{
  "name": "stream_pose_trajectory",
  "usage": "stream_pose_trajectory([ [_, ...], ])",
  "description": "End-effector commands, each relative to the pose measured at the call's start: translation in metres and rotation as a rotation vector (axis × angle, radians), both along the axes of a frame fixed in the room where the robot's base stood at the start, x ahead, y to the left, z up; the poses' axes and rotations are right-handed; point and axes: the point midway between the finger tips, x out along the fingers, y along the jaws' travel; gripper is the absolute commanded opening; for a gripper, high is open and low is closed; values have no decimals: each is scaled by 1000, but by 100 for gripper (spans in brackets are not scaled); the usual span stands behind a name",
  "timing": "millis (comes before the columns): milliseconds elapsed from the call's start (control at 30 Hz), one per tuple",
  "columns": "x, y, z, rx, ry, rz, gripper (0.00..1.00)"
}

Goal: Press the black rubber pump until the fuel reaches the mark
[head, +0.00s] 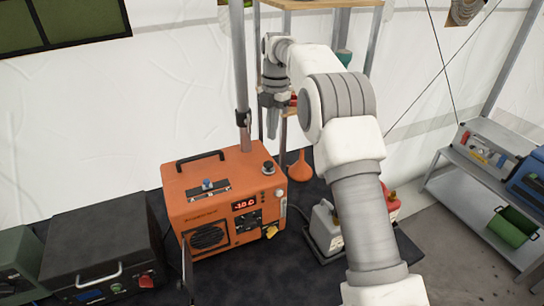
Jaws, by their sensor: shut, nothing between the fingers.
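An orange machine (224,200) with a red lit display stands on the dark floor mat. A small black round piece (268,168) sits on a pale collar at the top right of the machine; it looks like the rubber pump. My gripper (272,136) points down, shut and empty. In the picture it is just above the black piece, with a gap between them; I cannot tell how far apart they are in depth. I cannot make out the fuel level or its mark.
A grey pole (241,90) rises behind the machine. A black case (100,250) is at left, and a metal shelf (480,170) at right.

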Motion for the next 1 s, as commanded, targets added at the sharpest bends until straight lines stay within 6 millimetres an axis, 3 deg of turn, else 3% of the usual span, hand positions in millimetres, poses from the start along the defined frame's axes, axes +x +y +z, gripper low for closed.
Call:
stream_pose_trajectory([
  [667, 4, 3, -10, 4, 10, 54, 0],
  [1000, 1, 5, -42, 3, 9, 54, 0],
])
